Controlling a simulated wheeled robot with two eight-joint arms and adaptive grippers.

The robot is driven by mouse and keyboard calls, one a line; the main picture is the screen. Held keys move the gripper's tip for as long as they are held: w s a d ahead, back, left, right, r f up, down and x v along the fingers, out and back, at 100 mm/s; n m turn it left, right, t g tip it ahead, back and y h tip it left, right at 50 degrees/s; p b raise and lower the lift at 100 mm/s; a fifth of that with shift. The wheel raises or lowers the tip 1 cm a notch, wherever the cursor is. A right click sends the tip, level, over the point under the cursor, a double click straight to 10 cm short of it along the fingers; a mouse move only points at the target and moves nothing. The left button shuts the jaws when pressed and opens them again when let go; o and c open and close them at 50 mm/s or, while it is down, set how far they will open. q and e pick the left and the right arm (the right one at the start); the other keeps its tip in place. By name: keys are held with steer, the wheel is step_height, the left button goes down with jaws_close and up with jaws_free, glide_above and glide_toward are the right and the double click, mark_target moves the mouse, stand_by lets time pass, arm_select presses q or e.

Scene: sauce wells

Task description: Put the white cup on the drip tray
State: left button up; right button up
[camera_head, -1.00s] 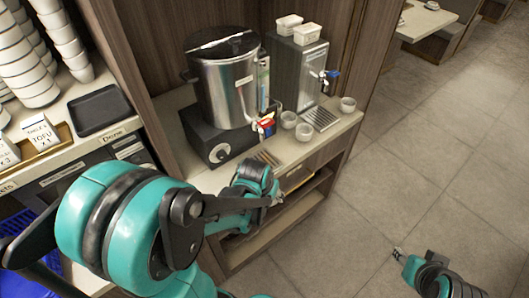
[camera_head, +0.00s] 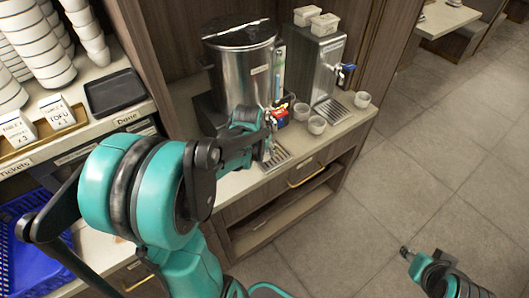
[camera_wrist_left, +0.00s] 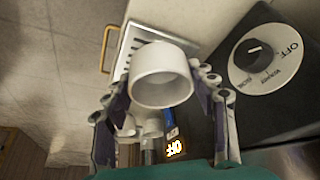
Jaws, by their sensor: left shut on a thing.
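My left gripper (camera_head: 268,150) is at the steel urn's tap, over the drip tray (camera_head: 282,161) below it. In the left wrist view its fingers (camera_wrist_left: 163,88) are shut on a white cup (camera_wrist_left: 160,88), one finger on each side. The slotted drip tray (camera_wrist_left: 128,44) shows just behind the cup, which covers part of it. I cannot tell whether the cup touches the tray. In the head view the held cup is mostly hidden by my gripper. My right gripper (camera_head: 405,252) is over the floor at lower right; its jaw state is unclear.
Other white cups (camera_head: 317,125) (camera_head: 362,99) stand on the counter to the right. The steel urn (camera_head: 242,70) stands behind my left gripper. A second dispenser (camera_head: 316,62) has its own drip tray (camera_head: 331,111). The urn's dial (camera_wrist_left: 260,55) is close to my gripper.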

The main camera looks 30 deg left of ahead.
mark_target(264, 150)
arm_select(q)
steer(key=w, duration=0.2)
steer(key=shift+w+a+f, duration=0.1)
steer(key=shift+w+a, duration=0.2)
steer(key=shift+a, duration=0.05)
step_height(264, 150, down, 4)
steer(key=shift+r+b, duration=0.25)
steer(key=shift+b, duration=0.8)
steer(key=shift+r, duration=0.1)
steer(key=o, duration=1.2)
steer(key=shift+c, duration=0.2)
